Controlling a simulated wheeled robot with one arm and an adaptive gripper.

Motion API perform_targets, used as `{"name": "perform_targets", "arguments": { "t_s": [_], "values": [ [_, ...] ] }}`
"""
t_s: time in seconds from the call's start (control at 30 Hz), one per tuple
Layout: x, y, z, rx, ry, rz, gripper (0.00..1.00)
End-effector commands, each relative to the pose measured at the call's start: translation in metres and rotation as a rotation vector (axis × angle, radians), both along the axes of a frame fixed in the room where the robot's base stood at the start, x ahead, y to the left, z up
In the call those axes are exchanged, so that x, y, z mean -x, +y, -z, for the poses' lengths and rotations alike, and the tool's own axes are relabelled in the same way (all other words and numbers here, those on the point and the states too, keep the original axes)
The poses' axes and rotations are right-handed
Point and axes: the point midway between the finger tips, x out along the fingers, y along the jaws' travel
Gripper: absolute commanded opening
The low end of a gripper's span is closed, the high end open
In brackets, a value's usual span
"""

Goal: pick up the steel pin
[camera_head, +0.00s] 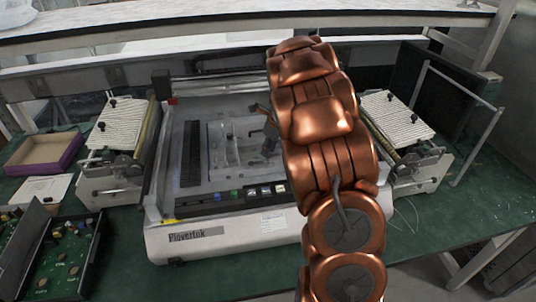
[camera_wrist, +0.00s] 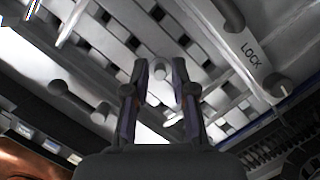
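My gripper (camera_wrist: 160,66) shows in the wrist view with its two dark fingers apart and a clear gap between them. A small round grey end (camera_wrist: 160,73) shows in that gap, beyond or between the fingertips; I cannot tell whether it is the steel pin or a knob of the machine. No contact with it is visible. In the head view my gripper (camera_head: 266,126) is low over the grey bed of the white machine (camera_head: 235,237), partly hidden by my arm. No steel pin can be picked out for sure in the head view.
Several small knobs and rods stand on the slotted bed, one grey knob (camera_wrist: 58,88) left of my gripper. A lever marked LOCK (camera_wrist: 232,15) is at the upper right. Feeder units stand left (camera_head: 118,125) and right (camera_head: 397,118). A shelf (camera_head: 130,18) crosses above.

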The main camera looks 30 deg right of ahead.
Motion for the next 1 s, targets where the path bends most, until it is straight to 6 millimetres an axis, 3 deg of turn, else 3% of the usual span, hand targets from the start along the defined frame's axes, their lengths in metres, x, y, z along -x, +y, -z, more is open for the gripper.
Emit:
{"name": "perform_targets", "arguments": {
  "t_s": [0.2, 0.63, 0.77, 1.0],
  "values": [
    [0.000, 0.000, 0.000, 0.000, 0.000, 0.000, 0.00],
    [0.000, -0.001, -0.003, 0.001, -0.002, 0.001, 0.00],
    [0.000, -0.001, -0.017, 0.004, -0.004, 0.000, 0.00],
    [-0.001, -0.001, -0.060, 0.003, -0.004, -0.001, 0.00]
  ]
}}
